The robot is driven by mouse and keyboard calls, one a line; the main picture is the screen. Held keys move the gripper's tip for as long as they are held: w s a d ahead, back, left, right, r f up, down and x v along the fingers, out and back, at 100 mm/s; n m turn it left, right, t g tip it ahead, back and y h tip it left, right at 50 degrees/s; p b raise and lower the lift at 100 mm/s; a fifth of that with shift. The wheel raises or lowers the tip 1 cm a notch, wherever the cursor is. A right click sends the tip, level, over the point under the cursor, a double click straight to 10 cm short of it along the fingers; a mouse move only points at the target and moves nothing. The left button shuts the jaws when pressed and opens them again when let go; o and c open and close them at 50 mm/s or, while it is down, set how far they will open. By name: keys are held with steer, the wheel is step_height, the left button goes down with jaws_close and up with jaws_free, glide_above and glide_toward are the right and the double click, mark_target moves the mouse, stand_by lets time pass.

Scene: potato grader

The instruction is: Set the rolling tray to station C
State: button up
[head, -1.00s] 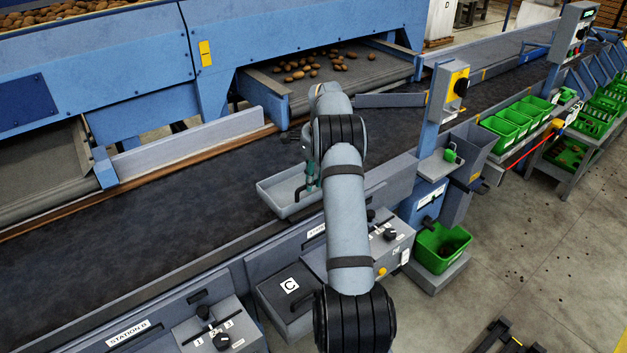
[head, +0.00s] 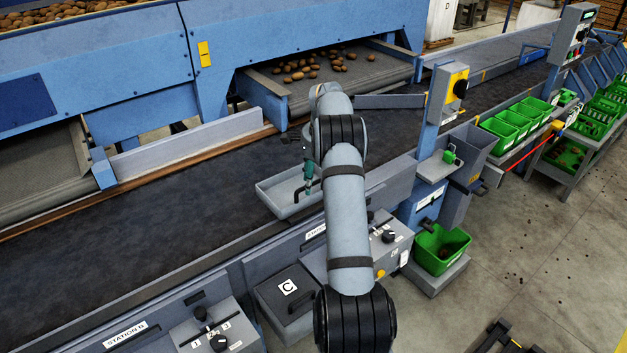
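The rolling tray (head: 272,201) is a shallow light-grey tray at the belt's near edge. It stands behind the station C console, and my arm hides its right part. A dark upright handle (head: 297,194) shows at the tray. My gripper (head: 308,184), dark with a teal part, is low at the tray beside this handle. My arm covers much of it, so its fingers and any contact cannot be made out. The station C console (head: 392,252) has a black knob and a yellow button.
The station B console (head: 208,330) with a lever is at the bottom left. The dark belt (head: 130,215) runs behind the consoles. Open floor lies at the lower right.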

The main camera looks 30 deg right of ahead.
step_height(320, 180, up, 12)
steer(key=s, duration=0.2)
steer(key=shift+s+d, duration=0.15)
steer(key=shift+f, duration=0.2)
stand_by(0.4)
